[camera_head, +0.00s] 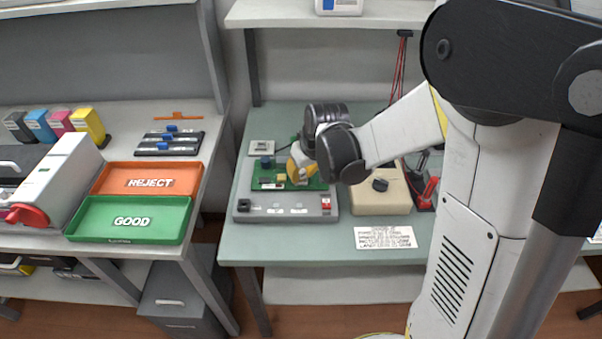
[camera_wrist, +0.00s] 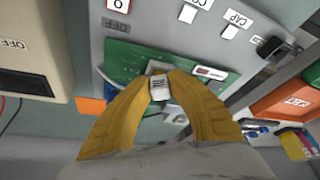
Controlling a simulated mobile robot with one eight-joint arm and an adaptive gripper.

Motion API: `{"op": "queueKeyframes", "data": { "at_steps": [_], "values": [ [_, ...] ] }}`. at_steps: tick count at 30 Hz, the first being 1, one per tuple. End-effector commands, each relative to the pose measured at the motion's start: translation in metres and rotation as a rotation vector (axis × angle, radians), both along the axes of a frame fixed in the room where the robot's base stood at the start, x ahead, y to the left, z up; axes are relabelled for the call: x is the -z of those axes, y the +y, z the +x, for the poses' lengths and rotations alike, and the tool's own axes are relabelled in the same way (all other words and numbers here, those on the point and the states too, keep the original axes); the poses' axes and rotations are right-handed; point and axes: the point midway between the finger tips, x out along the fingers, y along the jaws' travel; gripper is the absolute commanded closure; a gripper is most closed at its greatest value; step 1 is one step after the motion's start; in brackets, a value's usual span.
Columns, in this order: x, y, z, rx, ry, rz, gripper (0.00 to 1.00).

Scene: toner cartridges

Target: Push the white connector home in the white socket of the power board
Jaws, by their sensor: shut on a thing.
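The green power board (camera_head: 268,177) lies on the grey test fixture (camera_head: 284,212) on the right-hand bench. It also shows in the wrist view (camera_wrist: 119,55). My gripper (camera_head: 301,172) is over the right part of the board, its yellow fingers pointing down. In the wrist view, my gripper (camera_wrist: 160,84) is shut on the small white connector (camera_wrist: 159,88) at its fingertips, above or at the board. I cannot pick out the white socket, and I cannot tell whether the connector touches it. In the head view the fingers and wrist hide the connector.
A beige box (camera_head: 379,190) with a dark knob stands right of the fixture. Red and black leads lie beyond it. A printed note (camera_head: 385,237) lies at the front of the bench. The orange REJECT tray (camera_head: 185,167) and green GOOD tray (camera_head: 130,239) are on the left bench.

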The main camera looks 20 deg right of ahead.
Motion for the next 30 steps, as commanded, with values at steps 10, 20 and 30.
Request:
{"op": "queueKeyframes", "data": {
  "at_steps": [10, 20, 30],
  "values": [
    [-0.0027, 0.0000, -0.0007, 0.000, 0.002, 0.000, 1.00],
    [-0.0029, -0.0001, -0.0004, 0.000, 0.001, 0.000, 0.60],
    [-0.0082, -0.0005, -0.0024, 0.000, 0.001, 0.000, 0.60]
  ]
}}
